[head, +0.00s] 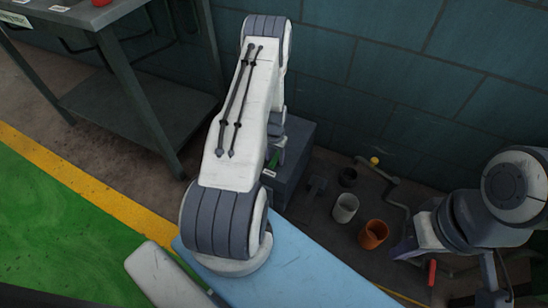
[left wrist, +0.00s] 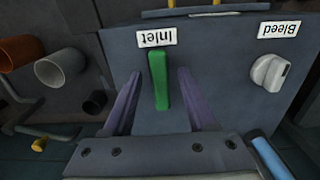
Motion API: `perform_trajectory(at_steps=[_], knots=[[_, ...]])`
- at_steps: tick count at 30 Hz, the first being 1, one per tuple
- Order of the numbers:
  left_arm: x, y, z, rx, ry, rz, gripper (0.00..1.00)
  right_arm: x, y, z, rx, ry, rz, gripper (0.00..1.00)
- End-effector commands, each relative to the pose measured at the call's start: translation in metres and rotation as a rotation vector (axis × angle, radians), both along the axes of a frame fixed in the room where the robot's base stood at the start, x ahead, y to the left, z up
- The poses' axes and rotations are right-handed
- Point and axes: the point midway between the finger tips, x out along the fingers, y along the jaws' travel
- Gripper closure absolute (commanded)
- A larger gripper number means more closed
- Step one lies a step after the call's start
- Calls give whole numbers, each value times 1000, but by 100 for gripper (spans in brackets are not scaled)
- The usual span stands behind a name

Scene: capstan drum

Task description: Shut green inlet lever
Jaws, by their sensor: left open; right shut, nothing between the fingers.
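The green inlet lever (left wrist: 158,80) stands on a grey panel under the upside-down "Inlet" label (left wrist: 156,37) in the left wrist view, lengthwise up and down in the picture. A small part of the green lever (head: 274,158) shows in the head view beside my left arm. My left gripper (left wrist: 158,76) is open, with one purple finger on each side of the lever and a visible gap on both sides. In the head view my left arm mostly hides this gripper. My right gripper (head: 405,248) is shut and empty at the right, far from the lever.
A white Bleed knob (left wrist: 268,72) sits on the same panel, right of the lever. An orange cup (head: 373,234), a white cup (head: 345,208) and a crank with a yellow knob (head: 374,161) are right of the grey box (head: 291,180). A metal table (head: 115,60) stands at the left.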

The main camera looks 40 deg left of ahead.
Motion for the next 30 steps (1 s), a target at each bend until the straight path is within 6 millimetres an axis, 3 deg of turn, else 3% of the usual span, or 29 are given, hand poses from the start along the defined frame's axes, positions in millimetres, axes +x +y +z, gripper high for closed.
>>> perform_trajectory(at_steps=[1,2,6,30], knots=[[0,0,0,0,0,0,43,0,0,0,0,0,0,100],[0,0,0,0,0,0,50,0,0,0,0,0,0,100],[0,0,0,0,0,0,100,0,0,0,0,0,0,100],[0,0,1,0,1,0,100,0,0,0,0,0,0,100]])
